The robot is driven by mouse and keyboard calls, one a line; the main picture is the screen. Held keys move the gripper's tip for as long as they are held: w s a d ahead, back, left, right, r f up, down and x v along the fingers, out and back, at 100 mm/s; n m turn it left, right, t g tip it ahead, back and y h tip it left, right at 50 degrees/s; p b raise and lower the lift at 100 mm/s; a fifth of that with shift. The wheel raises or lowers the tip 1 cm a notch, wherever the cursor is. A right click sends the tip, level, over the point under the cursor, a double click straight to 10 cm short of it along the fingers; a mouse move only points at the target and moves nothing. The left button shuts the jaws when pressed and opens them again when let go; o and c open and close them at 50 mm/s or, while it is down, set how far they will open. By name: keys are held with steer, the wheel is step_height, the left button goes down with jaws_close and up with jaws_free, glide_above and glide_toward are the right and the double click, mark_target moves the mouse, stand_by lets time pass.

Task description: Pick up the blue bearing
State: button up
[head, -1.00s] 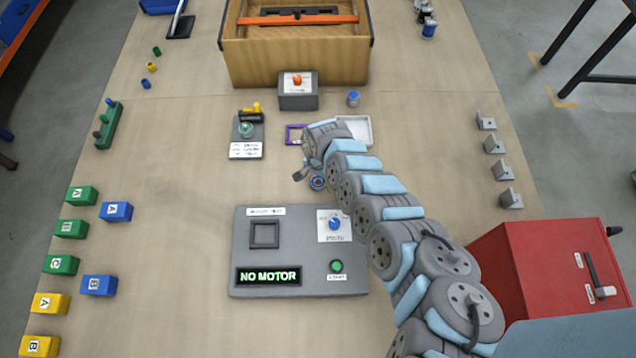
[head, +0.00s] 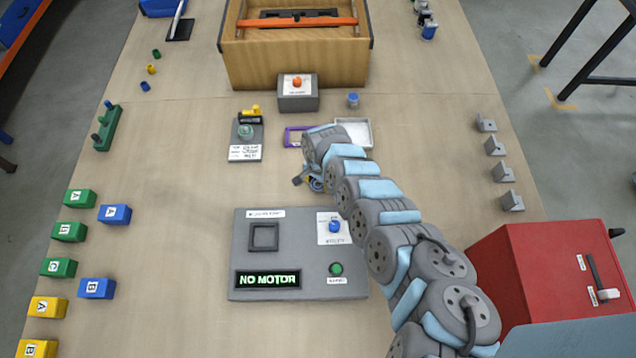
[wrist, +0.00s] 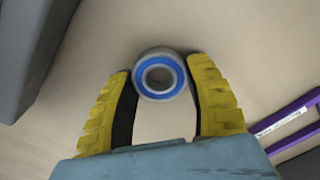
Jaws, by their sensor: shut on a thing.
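The blue bearing (wrist: 159,75) is a metal ring with a blue face and a central hole. In the wrist view it sits between the two yellow fingertips of my gripper (wrist: 160,84), which touch its sides. My gripper is shut on it. In the head view the bearing (head: 316,184) is partly hidden by my arm, above the grey test box. How far it is above the table, if at all, I cannot tell.
The grey box with the "NO MOTOR" display (head: 267,279) stands just in front of my gripper. A purple frame (head: 292,137) and a white tray (head: 364,132) lie behind it. A red cabinet (head: 545,270) stands at the right. The table's centre left is clear.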

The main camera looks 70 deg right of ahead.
step_height(320, 180, up, 4)
steer(key=shift+s+f+p, duration=0.1)
steer(key=shift+f+p, duration=0.1)
steer(key=shift+p, duration=0.7)
steer(key=s+a+r+p, duration=0.8)
steer(key=a+r+p, duration=0.1)
steer(key=a+p, duration=0.1)
steer(key=shift+s+a+p, duration=0.25)
steer(key=shift+a+p, duration=0.05)
steer(key=shift+a, duration=0.1)
steer(key=shift+w, duration=0.1)
